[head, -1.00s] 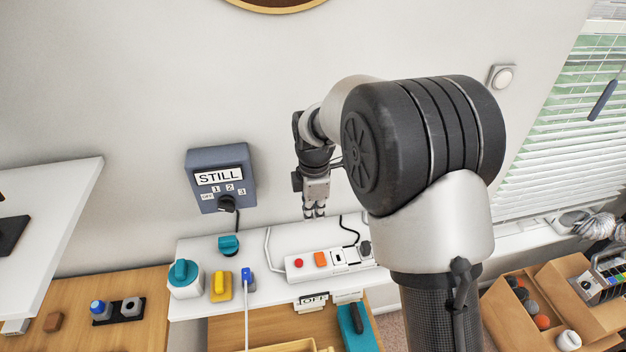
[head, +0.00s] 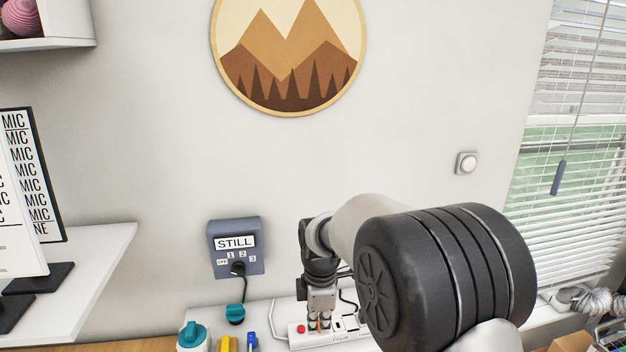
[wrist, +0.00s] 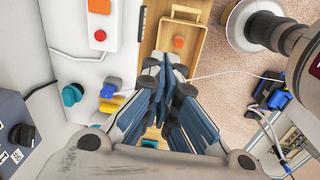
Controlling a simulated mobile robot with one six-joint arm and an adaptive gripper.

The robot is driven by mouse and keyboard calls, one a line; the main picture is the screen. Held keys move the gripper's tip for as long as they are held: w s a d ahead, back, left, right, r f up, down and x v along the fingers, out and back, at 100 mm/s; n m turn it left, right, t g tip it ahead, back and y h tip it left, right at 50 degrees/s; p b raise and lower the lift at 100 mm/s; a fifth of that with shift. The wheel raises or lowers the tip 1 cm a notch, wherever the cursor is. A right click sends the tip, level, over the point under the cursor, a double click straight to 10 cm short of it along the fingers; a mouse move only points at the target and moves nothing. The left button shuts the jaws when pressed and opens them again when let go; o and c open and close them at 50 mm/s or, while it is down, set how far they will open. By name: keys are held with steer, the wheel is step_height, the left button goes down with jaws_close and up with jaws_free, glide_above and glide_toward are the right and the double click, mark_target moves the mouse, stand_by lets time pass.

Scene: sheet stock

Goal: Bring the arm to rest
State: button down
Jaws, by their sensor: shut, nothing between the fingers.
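My gripper (head: 320,322) shows in the head view at the lower middle, fingers pointing down in front of the white power strip (head: 345,333). It also shows in the wrist view (wrist: 172,72), where its fingertips are together with nothing between them. The wrist view shows the strip's red button and orange switch to the upper left of the fingers, apart from them. My arm reaches in from the lower right of the head view and hides part of the shelf.
A grey box labelled STILL (head: 236,248) with a dial is on the wall. Teal (head: 193,334) and yellow (head: 227,343) pieces stand on the white shelf at left. In the wrist view, a wooden tray (wrist: 196,45) lies beyond the fingers.

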steer(key=s+d+r+m+t+b, duration=0.2)
steer(key=s+d+r+m+b, duration=0.3)
steer(key=s+d+r+m, duration=0.35)
steer(key=s+d+f+m+b, duration=0.2)
steer(key=s+m, duration=0.3)
steer(key=s, duration=0.4)
steer(key=s+d+f+m+t+b, duration=0.1)
steer(key=s+f+m+b, duration=0.3)
steer(key=s, duration=0.6)
steer(key=shift+d+f+m+t, duration=0.2)
steer(key=shift+d+m+t, duration=0.1)
steer(key=shift+d+m, duration=0.55)
